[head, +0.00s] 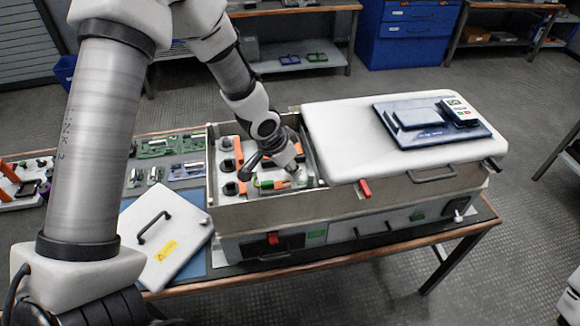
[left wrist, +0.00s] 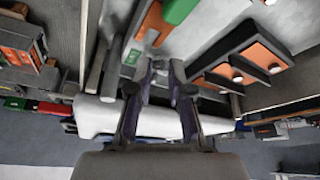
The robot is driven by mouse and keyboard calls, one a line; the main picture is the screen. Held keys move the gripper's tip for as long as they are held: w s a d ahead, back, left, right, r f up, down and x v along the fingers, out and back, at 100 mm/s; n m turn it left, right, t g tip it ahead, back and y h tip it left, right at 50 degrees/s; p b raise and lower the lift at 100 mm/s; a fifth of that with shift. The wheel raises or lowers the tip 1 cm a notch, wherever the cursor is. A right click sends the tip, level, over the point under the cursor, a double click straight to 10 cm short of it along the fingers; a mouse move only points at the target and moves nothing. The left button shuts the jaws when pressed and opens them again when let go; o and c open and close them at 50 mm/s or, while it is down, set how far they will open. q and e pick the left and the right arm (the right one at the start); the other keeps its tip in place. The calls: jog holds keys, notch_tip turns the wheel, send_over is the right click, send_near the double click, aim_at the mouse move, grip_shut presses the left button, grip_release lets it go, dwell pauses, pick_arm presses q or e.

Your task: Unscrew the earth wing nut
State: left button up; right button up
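My left gripper reaches down into the open compartment of the capacitor bank (head: 335,208) in the head view, where the arm partly covers its fingers. In the left wrist view its two fingers (left wrist: 161,68) stand apart with a visible gap, and I make out nothing held between them. A green block (left wrist: 180,10) and an orange part (left wrist: 153,24) lie just beyond the tips. In the head view a green and yellow piece (head: 270,184) shows beside the gripper. I cannot make out the earth wing nut clearly in either view. My right gripper is not in view.
Orange and black parts (left wrist: 265,52) stand close to the fingers inside the compartment walls. A white cover (head: 350,125) bearing a blue device (head: 430,121) closes the right side.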

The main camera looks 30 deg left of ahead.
pick_arm(q)
jog(key=shift+o, duration=1)
jog(key=shift+d, duration=0.15)
jog(key=v, duration=1.2)
jog(key=shift+w+d, duration=0.1)
jog(key=shift+c, duration=0.5)
